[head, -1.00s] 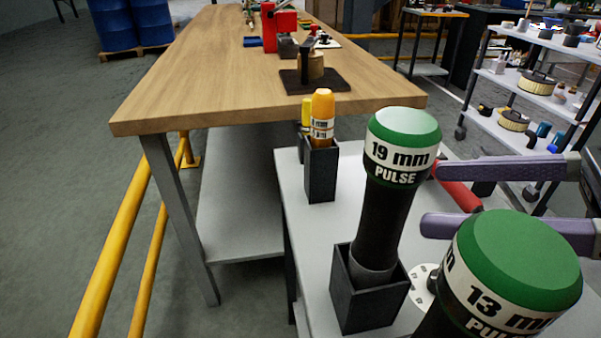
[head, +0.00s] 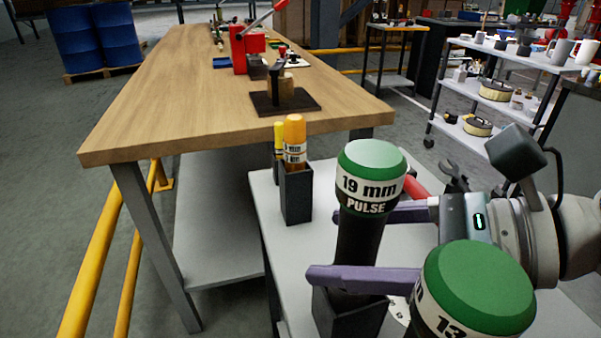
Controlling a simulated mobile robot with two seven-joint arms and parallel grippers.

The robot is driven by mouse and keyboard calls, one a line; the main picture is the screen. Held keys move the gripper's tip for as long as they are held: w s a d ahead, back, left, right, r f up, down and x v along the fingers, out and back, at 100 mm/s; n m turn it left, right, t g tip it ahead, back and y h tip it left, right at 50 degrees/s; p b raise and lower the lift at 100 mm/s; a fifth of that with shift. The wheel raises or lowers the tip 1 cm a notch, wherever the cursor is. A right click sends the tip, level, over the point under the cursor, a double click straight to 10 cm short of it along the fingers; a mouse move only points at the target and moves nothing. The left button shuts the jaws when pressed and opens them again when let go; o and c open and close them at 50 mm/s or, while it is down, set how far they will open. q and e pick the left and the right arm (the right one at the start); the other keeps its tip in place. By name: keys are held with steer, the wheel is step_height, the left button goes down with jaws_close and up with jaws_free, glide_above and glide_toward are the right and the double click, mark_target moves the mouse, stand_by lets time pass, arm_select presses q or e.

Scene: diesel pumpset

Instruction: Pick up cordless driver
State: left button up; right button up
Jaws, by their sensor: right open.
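A cordless driver with a green cap and a "19 mm PULSE" label (head: 369,188) stands upright in a dark square holder (head: 350,320) on the light grey bench top. A second green-capped driver marked "13" (head: 475,290) stands nearer at the lower right, its lower part cut off. My right gripper (head: 343,244) comes in from the right with its purple fingers open. One finger runs behind the 19 mm driver, its tip hidden; the other crosses in front of its lower body. I cannot tell whether either finger touches it. My left gripper is not in view.
An orange-capped tool (head: 294,142) and a yellow one stand in a small dark holder (head: 297,195) to the left. A wooden workbench (head: 200,100) lies beyond, with a red tool (head: 252,48). Yellow rails (head: 95,270) run at left. A shelf cart (head: 480,88) stands back right.

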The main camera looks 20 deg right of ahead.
steer(key=x, duration=0.2)
steer(key=shift+w+a, duration=0.15)
steer(key=shift+a, duration=0.1)
jaws_close()
stand_by(0.5)
stand_by(0.7)
